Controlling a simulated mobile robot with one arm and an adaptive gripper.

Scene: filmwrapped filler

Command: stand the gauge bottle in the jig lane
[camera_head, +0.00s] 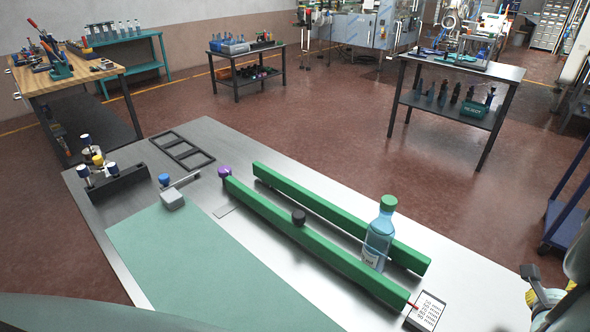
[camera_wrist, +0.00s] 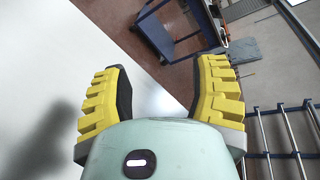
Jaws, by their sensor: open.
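The gauge bottle (camera_head: 378,240), clear blue with a green cap and a white label, stands upright between two green rails. The lane between the front rail (camera_head: 330,250) and the back rail (camera_head: 330,208) holds it near the right end. Its foot is partly hidden by the front rail. My gripper (camera_wrist: 158,92) is open and empty, its yellow padded fingers wide apart, with no bottle between them. In the head view it shows partly at the right edge (camera_head: 535,290), apart from the bottle and to its right.
A purple knob (camera_head: 224,172) and a black knob (camera_head: 299,217) sit along the front rail. A white card (camera_head: 427,311) lies by its right end. A green mat (camera_head: 200,270), a black frame (camera_head: 182,150) and a block with knobs (camera_head: 112,180) occupy the left. A blue cart (camera_wrist: 168,32) stands beyond the table.

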